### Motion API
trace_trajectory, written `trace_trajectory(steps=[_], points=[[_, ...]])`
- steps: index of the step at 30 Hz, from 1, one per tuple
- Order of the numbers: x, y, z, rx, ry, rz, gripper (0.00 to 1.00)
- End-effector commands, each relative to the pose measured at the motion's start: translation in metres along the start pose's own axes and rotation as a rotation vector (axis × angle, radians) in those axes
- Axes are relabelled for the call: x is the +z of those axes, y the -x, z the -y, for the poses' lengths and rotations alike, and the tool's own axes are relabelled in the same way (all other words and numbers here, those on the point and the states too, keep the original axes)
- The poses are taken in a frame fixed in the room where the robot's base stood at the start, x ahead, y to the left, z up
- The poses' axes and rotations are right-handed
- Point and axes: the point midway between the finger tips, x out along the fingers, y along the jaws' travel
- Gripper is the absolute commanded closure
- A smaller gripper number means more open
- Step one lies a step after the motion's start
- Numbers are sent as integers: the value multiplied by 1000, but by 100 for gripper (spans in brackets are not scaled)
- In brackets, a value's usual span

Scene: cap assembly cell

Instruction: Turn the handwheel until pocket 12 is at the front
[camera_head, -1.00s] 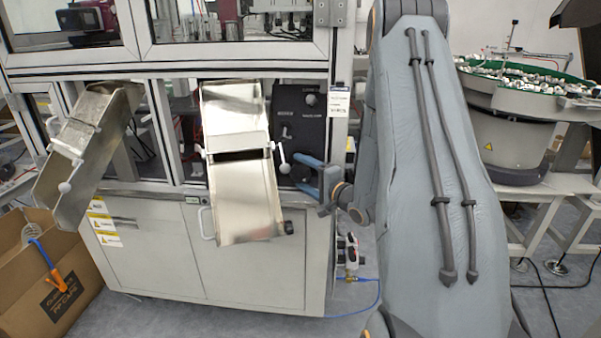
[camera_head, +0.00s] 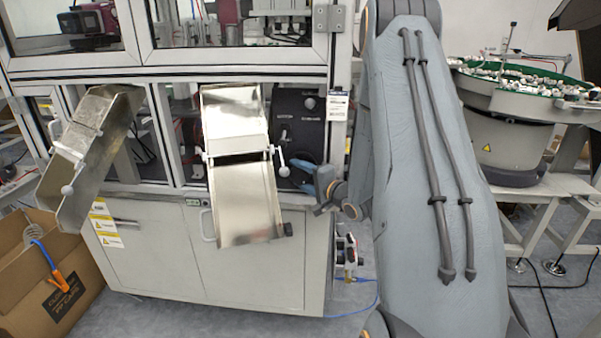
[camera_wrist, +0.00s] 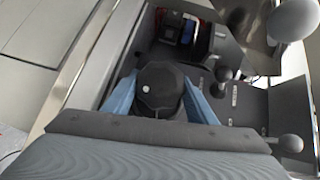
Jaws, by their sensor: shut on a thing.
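The handwheel (camera_wrist: 160,88) shows in the wrist view as a dark round knob with a white dot on its face. My gripper (camera_wrist: 160,100) has one blue finger on each side of it and is shut on it. In the head view my gripper (camera_head: 318,183) is at the lower right of the dark panel (camera_head: 297,130) on the machine front, and the handwheel cannot be made out there. No pocket numbers are readable in either view, so I cannot tell which pocket is at the front.
A metal chute (camera_head: 240,190) stands just left of my gripper, with a ball-ended lever (camera_head: 283,170) close by. A second chute (camera_head: 88,150) is farther left. An open cardboard box (camera_head: 40,285) is on the floor at left. A bowl feeder (camera_head: 520,105) stands at right.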

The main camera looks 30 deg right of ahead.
Motion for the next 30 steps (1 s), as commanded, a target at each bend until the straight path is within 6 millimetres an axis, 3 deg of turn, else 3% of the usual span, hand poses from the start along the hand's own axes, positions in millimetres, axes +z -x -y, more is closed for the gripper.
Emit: trace_trajectory(steps=[12,24,25,28,30], points=[[1,1,3,199,198,2,71],[0,0,0,220,218,2,71],[0,0,0,220,218,2,45],[0,0,0,219,218,2,30],[0,0,0,219,218,2,30]])
